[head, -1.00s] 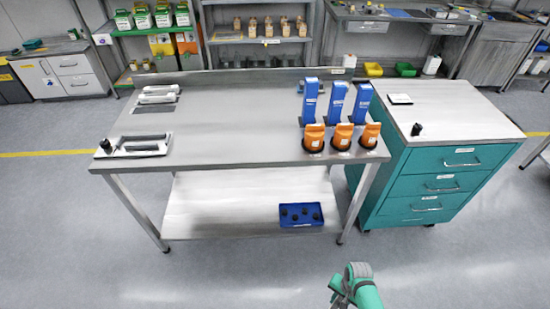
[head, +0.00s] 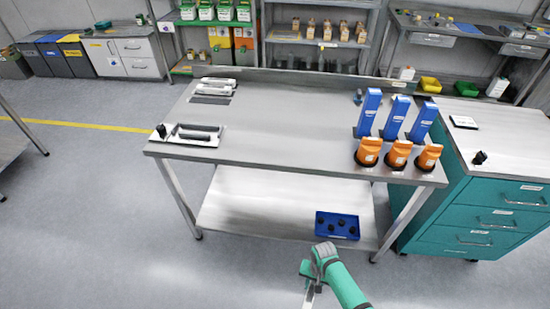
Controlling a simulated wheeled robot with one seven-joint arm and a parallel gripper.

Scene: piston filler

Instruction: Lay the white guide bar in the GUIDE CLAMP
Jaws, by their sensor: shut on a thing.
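On the steel table, a white plate (head: 210,143) at the front left corner carries a long dark slot or bar and an upright black knob (head: 162,131); it may be the GUIDE CLAMP, but no label is readable. Pale long pieces (head: 216,84) lie at the table's back left, by a dark strip; I cannot tell whether one is the white guide bar. My teal and grey arm (head: 325,258) bends at the bottom, in front of the table and apart from it.
Blue boxes (head: 396,118) and orange containers (head: 398,153) stand at the table's right. A blue tray (head: 337,226) with black knobs sits on the lower shelf (head: 270,205). A teal cabinet (head: 485,205) adjoins the right side. The tabletop's middle and the floor at left are clear.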

